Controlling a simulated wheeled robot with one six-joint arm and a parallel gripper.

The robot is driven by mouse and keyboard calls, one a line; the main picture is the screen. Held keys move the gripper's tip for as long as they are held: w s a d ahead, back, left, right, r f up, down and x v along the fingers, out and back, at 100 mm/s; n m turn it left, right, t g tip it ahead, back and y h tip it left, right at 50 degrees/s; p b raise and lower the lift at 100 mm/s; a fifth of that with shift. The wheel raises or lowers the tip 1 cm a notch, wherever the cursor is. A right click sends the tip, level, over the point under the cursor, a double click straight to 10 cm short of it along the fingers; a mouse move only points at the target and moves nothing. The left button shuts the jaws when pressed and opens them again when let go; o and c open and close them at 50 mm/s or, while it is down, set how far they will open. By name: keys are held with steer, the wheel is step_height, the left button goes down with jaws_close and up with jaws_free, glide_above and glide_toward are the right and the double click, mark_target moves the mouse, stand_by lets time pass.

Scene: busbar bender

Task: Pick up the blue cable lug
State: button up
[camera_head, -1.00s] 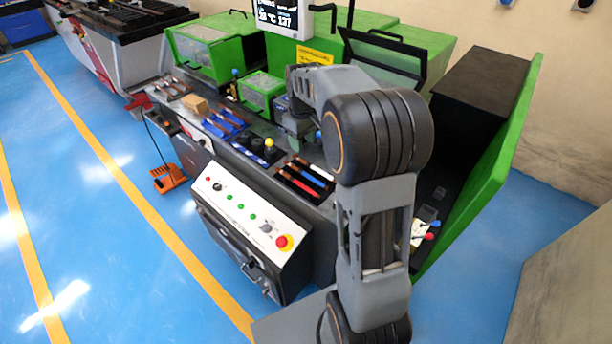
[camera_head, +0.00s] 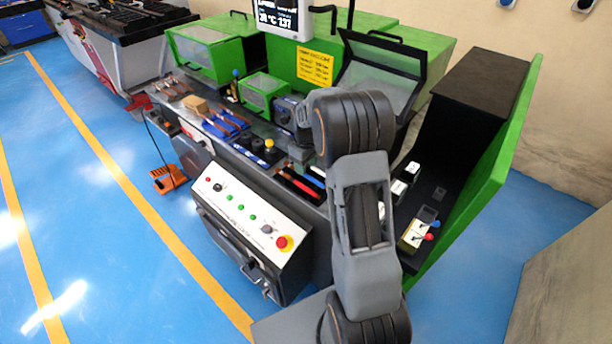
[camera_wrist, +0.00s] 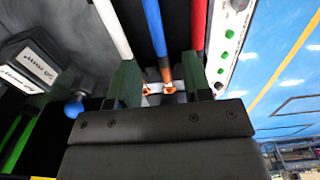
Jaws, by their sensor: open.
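The blue cable lug (camera_wrist: 154,22) is a blue sleeve with a copper end, seen in the wrist view between the two green fingers of my gripper (camera_wrist: 160,72). The fingers are apart, with a gap on each side of the lug. It also shows in the head view, where the blue piece (camera_head: 312,180) lies in a black tray, partly hidden by my arm. A white lug (camera_wrist: 112,28) lies left of it and a red lug (camera_wrist: 198,22) right of it in the wrist view.
A control panel (camera_head: 240,215) with buttons and a red emergency stop stands in front of the tray. A yellow-topped knob (camera_head: 269,146) and a blue tray (camera_head: 226,126) are to the left. A blue ball-tipped lever (camera_wrist: 74,109) is close to the left finger in the wrist view.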

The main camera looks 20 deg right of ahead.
steer(key=shift+f, duration=1.9)
jaws_close()
